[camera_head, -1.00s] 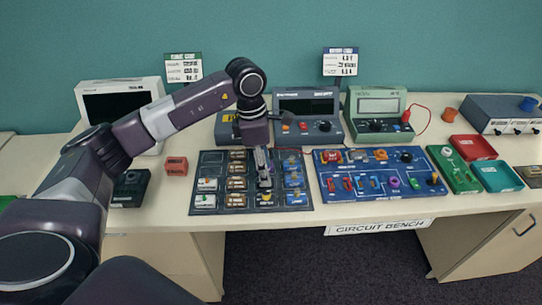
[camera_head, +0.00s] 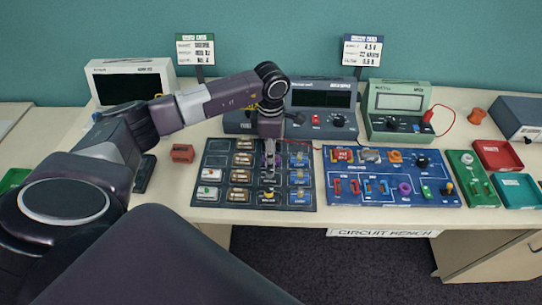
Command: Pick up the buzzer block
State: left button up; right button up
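A dark sorting tray (camera_head: 222,178) lies on the bench with several small circuit blocks in its compartments. My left gripper (camera_head: 269,176) points down over the tray's third column, close above or among the blocks. Its fingers look narrow, and I cannot tell whether anything is between them. A small dark block with a yellowish top (camera_head: 269,195) sits in the bottom row just below the fingers. Its label is too blurred to read surely, so I cannot confirm it as the buzzer block. The fingers hide part of that column. My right gripper is not in view.
A blue circuit board (camera_head: 385,195) with mounted parts lies right of the tray. Behind stand a dark bench instrument (camera_head: 318,122) and a green meter (camera_head: 398,108). A small red block (camera_head: 182,153) lies left of the tray. Red (camera_head: 496,154) and teal (camera_head: 520,190) bins are at right.

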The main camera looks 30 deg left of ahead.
pick_arm(q)
jog(key=shift+s, duration=0.1)
grip_shut()
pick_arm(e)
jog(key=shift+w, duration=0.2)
